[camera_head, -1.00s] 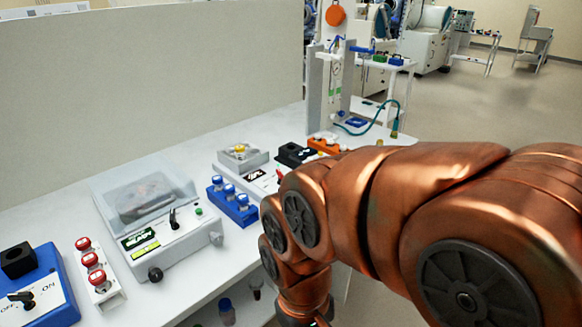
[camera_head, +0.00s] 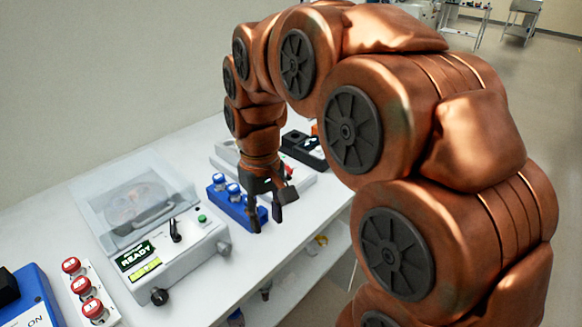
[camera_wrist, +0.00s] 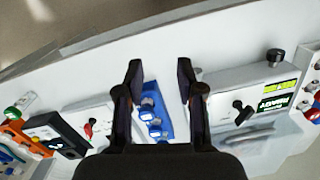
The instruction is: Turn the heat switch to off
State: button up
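A blue unit (camera_head: 30,298) with a black block on top is cut off at the lower left of the head view. Its white panel shows "ON"; its knob is out of frame now, so its present setting is hidden. No readable label says "heat". My gripper (camera_head: 268,218) is open and empty, pointing down over a blue rack with white-and-blue caps (camera_head: 235,205), far to the right of the blue unit. In the wrist view my gripper (camera_wrist: 160,75) has its fingers apart on both sides of the rack (camera_wrist: 155,115).
A grey lidded device (camera_head: 175,252) with a black lever and a green "READY" display stands between the rack and a strip of red buttons (camera_head: 85,290). Black and orange boxes lie behind my gripper. The bench's front edge (camera_head: 270,262) is clear.

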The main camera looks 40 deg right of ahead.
jog(key=w+d+r, duration=0.1)
jog(key=w+d, duration=0.6)
jog(key=w, duration=0.3)
jog(key=m+t, duration=0.1)
jog(key=m, duration=0.1)
send_over(291, 171)
jog(key=shift+f, duration=0.55)
jog(key=shift+w+d+f, duration=0.1)
jog(key=shift+f+p, duration=0.9)
jog(key=shift+f, duration=2.9)
grip_shut()
